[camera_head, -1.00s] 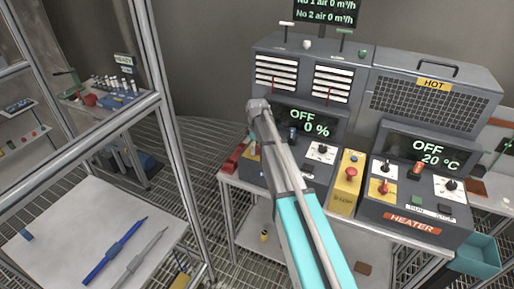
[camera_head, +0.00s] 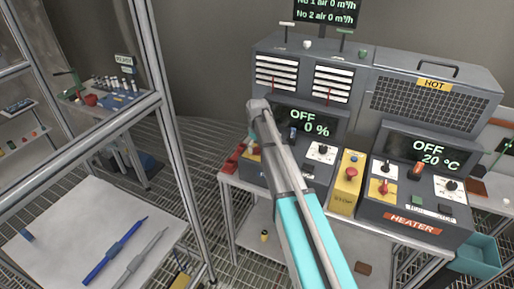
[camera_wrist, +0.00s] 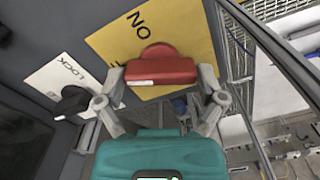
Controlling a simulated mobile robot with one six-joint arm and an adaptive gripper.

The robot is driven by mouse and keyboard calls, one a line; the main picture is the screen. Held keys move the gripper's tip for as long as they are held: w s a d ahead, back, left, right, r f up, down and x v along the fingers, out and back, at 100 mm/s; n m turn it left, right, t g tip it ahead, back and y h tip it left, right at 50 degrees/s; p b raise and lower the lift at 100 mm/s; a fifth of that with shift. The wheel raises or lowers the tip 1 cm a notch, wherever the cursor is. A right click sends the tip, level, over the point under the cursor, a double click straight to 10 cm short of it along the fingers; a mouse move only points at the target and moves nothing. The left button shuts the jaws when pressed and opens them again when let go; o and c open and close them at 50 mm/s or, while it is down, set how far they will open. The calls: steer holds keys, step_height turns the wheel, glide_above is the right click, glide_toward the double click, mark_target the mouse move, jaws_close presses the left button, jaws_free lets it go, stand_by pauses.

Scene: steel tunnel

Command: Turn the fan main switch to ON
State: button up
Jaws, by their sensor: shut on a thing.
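The fan main switch shows in the wrist view as a red handle (camera_wrist: 160,71) on a round red base, mounted on a yellow plate (camera_wrist: 108,43). The plate carries an ON label, seen upside down, and another mark partly hidden by the handle. The handle lies nearly level across that picture. My gripper (camera_wrist: 163,82) is shut on the handle, one finger at each end. In the head view the fan unit (camera_head: 303,75) has a display (camera_head: 312,124) reading OFF and 0 %. My arm hides the switch and most of my gripper there.
A black knob (camera_wrist: 72,103) on a white LOCK plate sits close beside my left finger in the wrist view. The heater unit (camera_head: 432,100), with a yellow stop box (camera_head: 346,190) beside it, stands right of the fan unit. A metal frame post (camera_head: 152,75) stands left of my arm.

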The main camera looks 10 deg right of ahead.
steer(key=m, duration=0.6)
steer(key=shift+m, duration=0.3)
steer(key=m, duration=0.6)
steer(key=shift+m, duration=0.4)
steer(key=o, duration=0.8)
steer(key=shift+w, duration=0.1)
